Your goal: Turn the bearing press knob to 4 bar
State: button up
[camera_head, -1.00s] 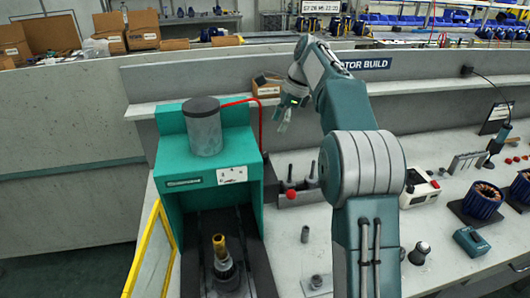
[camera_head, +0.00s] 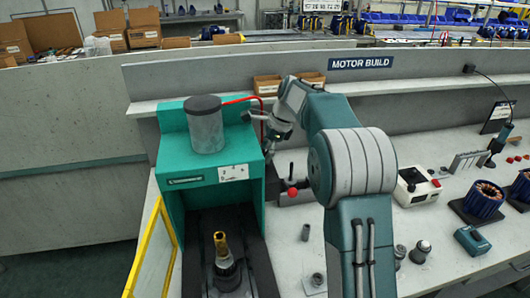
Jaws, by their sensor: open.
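The teal bearing press (camera_head: 192,173) stands at the left of the bench, with a grey cylinder (camera_head: 205,125) on top. A small white panel (camera_head: 233,173) is on its front; its markings are too small to read. A brass-topped part on a dark base (camera_head: 223,262) stands in the press opening. I cannot make out the pressure knob or a 4 bar reading. My gripper (camera_head: 268,148) is open beside the press's upper right side, near the red hose (camera_head: 257,99). Its fingers are small and partly blend with the press, so I cannot tell whether they touch anything.
A yellow-edged guard (camera_head: 146,250) stands left of the press opening.

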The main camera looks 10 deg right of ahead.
grip_shut()
jog(key=n+g, duration=0.1)
jog(key=n, duration=0.3)
jog(key=shift+w+n+g, duration=0.1)
jog(key=shift+n+g, duration=0.2)
jog(key=shift+g, duration=0.1)
grip_release()
jog(key=shift+f, duration=0.1)
